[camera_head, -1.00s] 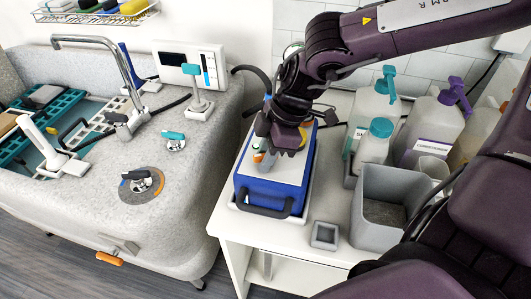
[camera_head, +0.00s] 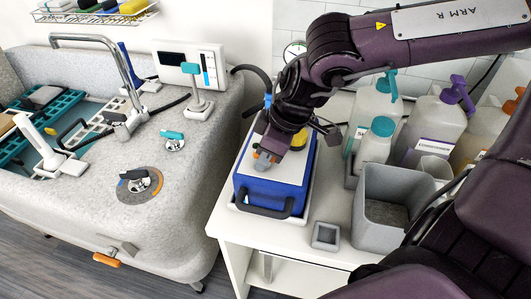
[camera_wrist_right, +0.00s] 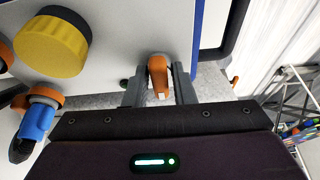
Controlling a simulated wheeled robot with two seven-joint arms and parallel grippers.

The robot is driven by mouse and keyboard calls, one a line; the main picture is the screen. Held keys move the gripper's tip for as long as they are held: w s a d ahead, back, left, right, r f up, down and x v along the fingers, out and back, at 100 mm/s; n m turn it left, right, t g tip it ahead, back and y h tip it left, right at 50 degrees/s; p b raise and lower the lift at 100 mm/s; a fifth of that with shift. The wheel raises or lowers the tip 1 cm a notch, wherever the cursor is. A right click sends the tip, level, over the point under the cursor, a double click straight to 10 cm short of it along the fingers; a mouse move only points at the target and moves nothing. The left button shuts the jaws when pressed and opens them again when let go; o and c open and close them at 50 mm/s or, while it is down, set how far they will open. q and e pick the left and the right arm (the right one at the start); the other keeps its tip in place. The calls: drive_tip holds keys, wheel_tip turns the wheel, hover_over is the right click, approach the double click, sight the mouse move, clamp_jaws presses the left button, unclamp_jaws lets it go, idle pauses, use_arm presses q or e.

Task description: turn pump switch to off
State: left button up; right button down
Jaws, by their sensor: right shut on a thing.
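The pump is a blue box (camera_head: 270,192) with a pale top panel and a dark front handle, standing on the white cabinet. In the right wrist view an orange switch lever (camera_wrist_right: 158,72) with a white tip stands on the pale panel (camera_wrist_right: 120,50). My right gripper (camera_wrist_right: 160,84) has its two grey fingers on either side of this lever and is shut on it. In the head view my right gripper (camera_head: 268,155) is low over the pump's top and hides most of the switch. My left gripper is not in view.
A yellow knob (camera_wrist_right: 52,46) and a blue hose fitting (camera_wrist_right: 38,118) are beside the switch. Right of the pump are a grey bin (camera_head: 386,185), a small grey tray (camera_head: 326,236) and several pump bottles. The grey tub (camera_head: 90,215) is at left.

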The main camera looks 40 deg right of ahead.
drive_tip(key=shift+f+m+b, duration=0.15)
drive_tip(key=shift+m+b, duration=0.15)
drive_tip(key=shift+m, duration=0.4)
drive_tip(key=shift+m+h, duration=0.4)
drive_tip(key=shift+m, duration=0.3)
drive_tip(key=shift+m+t+h+b, duration=0.3)
drive_tip(key=shift+m+b, duration=0.3)
drive_tip(key=shift+m, duration=0.3)
drive_tip(key=c, duration=1.3)
unclamp_jaws()
